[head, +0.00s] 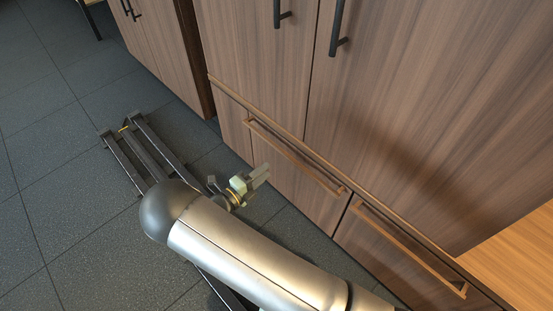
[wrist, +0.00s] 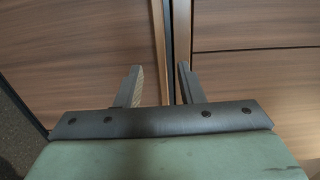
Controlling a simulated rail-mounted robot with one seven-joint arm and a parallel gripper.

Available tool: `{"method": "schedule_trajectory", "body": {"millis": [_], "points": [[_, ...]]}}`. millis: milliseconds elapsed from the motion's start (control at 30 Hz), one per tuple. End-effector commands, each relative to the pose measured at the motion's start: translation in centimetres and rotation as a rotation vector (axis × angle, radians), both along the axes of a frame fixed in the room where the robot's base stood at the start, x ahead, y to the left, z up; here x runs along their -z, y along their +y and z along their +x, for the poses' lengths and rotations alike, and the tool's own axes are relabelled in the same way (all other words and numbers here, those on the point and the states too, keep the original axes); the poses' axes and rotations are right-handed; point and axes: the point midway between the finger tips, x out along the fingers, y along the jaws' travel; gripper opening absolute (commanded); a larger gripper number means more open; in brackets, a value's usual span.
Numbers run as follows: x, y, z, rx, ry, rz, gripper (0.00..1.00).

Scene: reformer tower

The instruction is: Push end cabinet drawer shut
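Wooden drawer fronts run along the bottom of the cabinet row in the head view. One drawer front (head: 285,178) has a long bar handle (head: 292,153), and another (head: 390,250) to its right has a similar handle (head: 408,246). I cannot tell which is the end cabinet drawer or how far any drawer stands out. My gripper (head: 264,172) is low in front of the left of these drawers. In the wrist view my gripper (wrist: 158,72) has its fingers apart and nothing between them. The fingers point at a vertical seam between wooden panels (wrist: 75,50); contact cannot be judged.
Tall cabinet doors (head: 405,110) with black handles (head: 337,28) rise above the drawers. Another cabinet (head: 160,45) stands at the back left. My rail (head: 140,160) lies on dark floor tiles (head: 50,170), which are clear at the left. A light wooden surface (head: 515,255) is at the right.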

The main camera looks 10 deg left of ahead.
Motion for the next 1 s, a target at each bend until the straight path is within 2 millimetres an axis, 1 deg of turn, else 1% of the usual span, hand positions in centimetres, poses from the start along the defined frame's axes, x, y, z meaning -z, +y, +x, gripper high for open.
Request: {"method": "schedule_trajectory", "body": {"millis": [33, 200, 400, 567, 1000], "points": [[-0.2, 0.7, -1.1, -0.003, 0.002, 0.001, 0.35], [-0.1, 2.5, -4.0, -0.002, 0.002, 0.001, 0.35], [0.0, 3.6, -5.7, -0.001, 0.001, 0.001, 0.35], [0.0, 3.8, -6.1, 0.000, 0.001, -0.001, 0.35], [0.0, 3.8, -6.0, 0.000, 0.001, 0.001, 0.35]]}}
